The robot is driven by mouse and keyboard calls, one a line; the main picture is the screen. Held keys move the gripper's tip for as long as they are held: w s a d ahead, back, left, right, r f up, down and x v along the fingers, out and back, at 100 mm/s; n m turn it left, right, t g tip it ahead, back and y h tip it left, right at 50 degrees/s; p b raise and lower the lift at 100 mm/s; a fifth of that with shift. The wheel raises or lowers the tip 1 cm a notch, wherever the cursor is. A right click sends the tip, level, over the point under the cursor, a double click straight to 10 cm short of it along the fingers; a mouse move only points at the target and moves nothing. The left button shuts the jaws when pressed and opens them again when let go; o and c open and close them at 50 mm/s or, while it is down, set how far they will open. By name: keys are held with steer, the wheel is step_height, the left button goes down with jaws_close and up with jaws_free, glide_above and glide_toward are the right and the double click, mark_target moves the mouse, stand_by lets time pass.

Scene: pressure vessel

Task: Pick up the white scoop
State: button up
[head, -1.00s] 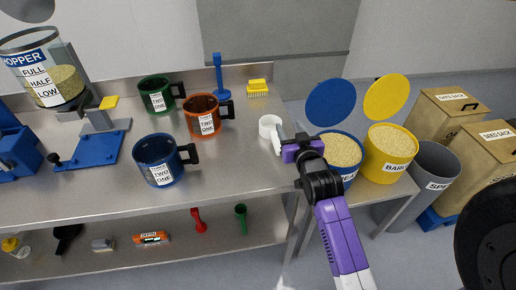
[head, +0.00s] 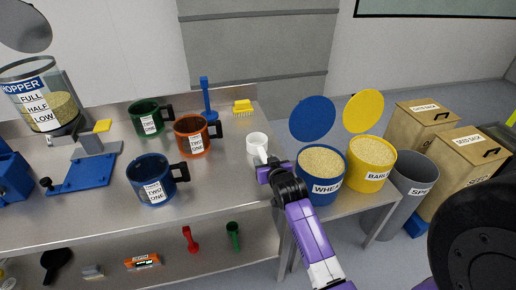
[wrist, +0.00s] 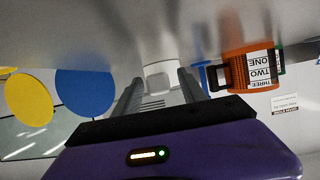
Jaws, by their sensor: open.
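The white scoop (head: 257,143) stands on the steel table near its right end, with its white handle pointing toward my gripper. My gripper (head: 264,165) is just in front of it at the table's right edge. In the wrist view the scoop (wrist: 158,76) shows beyond and between the two grey fingers of my gripper (wrist: 157,92), which are spread apart. The fingers partly hide the scoop, and I cannot tell whether they touch its handle.
An orange mug (head: 195,136), a blue mug (head: 155,182) and a green mug (head: 147,120) stand left of the scoop. The wheat bucket (head: 322,180) and barley bucket (head: 371,168) stand close on the right.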

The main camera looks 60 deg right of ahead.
steer(key=shift+x, duration=1.35)
jaws_close()
